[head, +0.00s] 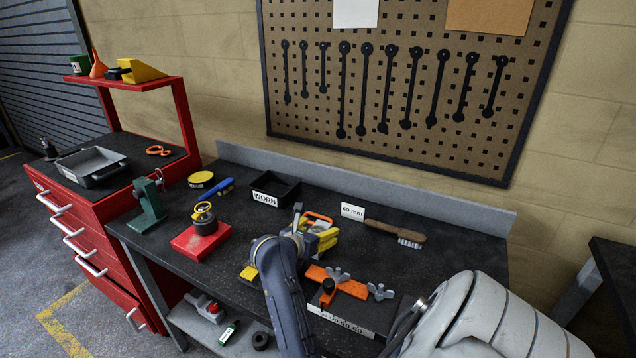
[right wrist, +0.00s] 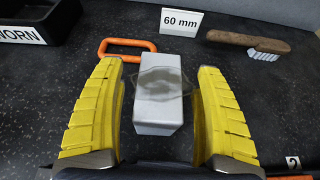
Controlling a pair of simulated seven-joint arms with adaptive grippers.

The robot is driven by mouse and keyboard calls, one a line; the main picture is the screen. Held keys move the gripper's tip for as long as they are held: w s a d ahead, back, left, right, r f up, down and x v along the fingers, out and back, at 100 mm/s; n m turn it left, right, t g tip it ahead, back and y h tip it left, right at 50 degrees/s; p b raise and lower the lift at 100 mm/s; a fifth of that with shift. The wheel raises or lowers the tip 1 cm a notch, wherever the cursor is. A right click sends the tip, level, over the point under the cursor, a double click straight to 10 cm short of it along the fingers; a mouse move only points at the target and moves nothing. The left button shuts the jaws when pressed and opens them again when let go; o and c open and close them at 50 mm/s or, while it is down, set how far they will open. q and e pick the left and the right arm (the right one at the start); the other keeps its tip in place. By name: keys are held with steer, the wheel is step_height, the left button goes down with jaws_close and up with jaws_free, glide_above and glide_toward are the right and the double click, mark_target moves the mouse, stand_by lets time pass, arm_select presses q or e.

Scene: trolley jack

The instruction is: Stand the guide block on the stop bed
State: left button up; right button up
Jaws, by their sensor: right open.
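The guide block appears to be the pale grey metal block (right wrist: 158,112) on the dark bench, seen in the right wrist view. My right gripper (head: 322,236) is open, with one yellow finger on each side of the block and a gap visible on both sides. In the head view the gripper mostly hides the block. The stop bed appears to be the low fixture (head: 345,316) at the bench front, with an orange bar (head: 340,283), wing nuts and a marked front strip. My left gripper is not in view.
An orange loop handle (right wrist: 128,46) lies just behind the block. A "60 mm" card (head: 352,211) and a brush (head: 395,232) are behind and to the right. A black WORN bin (head: 276,188) and a red block (head: 201,241) are to the left. The bench's right end is fairly clear.

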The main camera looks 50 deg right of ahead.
jaws_close()
steer(key=shift+r, duration=0.1)
stand_by(0.3)
steer(key=shift+r, duration=0.1)
